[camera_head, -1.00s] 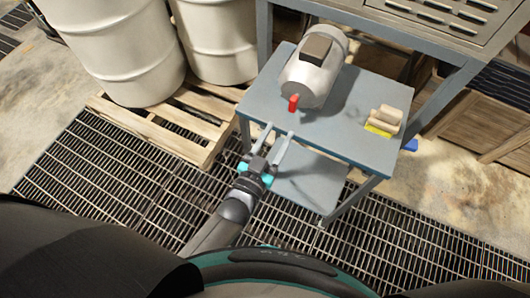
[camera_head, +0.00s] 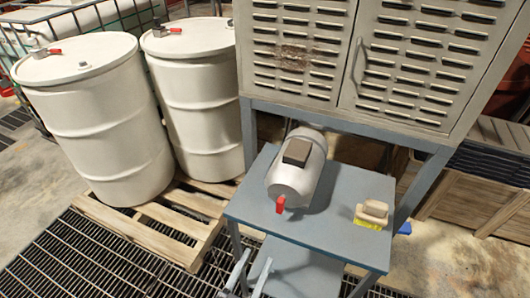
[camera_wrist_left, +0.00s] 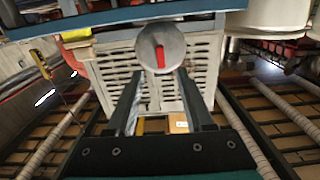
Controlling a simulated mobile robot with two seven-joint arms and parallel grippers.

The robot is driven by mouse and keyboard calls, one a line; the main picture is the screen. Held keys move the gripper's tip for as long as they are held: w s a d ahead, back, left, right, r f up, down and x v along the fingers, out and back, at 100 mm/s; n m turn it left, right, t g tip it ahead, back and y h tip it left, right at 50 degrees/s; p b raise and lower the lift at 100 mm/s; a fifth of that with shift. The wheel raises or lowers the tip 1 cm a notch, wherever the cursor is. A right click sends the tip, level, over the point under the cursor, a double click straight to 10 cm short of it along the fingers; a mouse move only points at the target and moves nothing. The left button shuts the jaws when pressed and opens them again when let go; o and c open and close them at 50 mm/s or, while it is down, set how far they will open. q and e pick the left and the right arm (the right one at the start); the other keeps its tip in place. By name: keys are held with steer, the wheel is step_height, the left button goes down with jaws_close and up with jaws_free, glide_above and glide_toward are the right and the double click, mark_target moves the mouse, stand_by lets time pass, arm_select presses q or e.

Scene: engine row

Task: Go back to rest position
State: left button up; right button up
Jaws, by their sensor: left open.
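My left gripper (camera_head: 249,270) shows at the bottom edge of the head view, in front of the blue-grey table (camera_head: 330,230). Its two fingers are apart with nothing between them; the rest of the arm is cut off. In the left wrist view the fingers (camera_wrist_left: 159,78) also stand apart, with the silver cylinder's round end and red tab (camera_wrist_left: 160,62) beyond them. The scene looks upside down there. My right gripper is not in view.
On the table lie a silver cylinder (camera_head: 297,178) with a red tap and a beige-and-yellow block (camera_head: 372,213). White drums (camera_head: 107,125) stand on a wooden pallet (camera_head: 160,235) at left. A louvred cabinet (camera_head: 415,60) rises behind the table. Floor grating (camera_head: 80,262) lies open at lower left.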

arm_select(q)
steer(key=s+a+f+g+y+b, duration=0.1)
steer(key=s+a+f+g+b, duration=0.15)
steer(key=f, duration=0.65)
steer(key=s+a+f+g+y+b, duration=0.1)
steer(key=s+f+g, duration=0.2)
steer(key=f, duration=0.5)
steer(key=s+a+f+g+y+b, duration=0.1)
steer(key=s+a+f+g, duration=0.15)
steer(key=f, duration=0.65)
steer(key=s+a+f+g+y+b, duration=0.1)
steer(key=s+a+f+g, duration=0.1)
steer(key=s+f, duration=0.2)
steer(key=s+a+f+n+g+b, duration=0.1)
steer(key=s+a+f+g, duration=0.2)
steer(key=s, duration=0.6)
steer(key=s+a+f+g+y+b, duration=0.1)
steer(key=s+a+f+g, duration=0.2)
steer(key=s+f, duration=0.3)
steer(key=shift+s+f+y+b, duration=0.15)
steer(key=shift+f+y+b, duration=0.2)
steer(key=shift+f, duration=0.35)
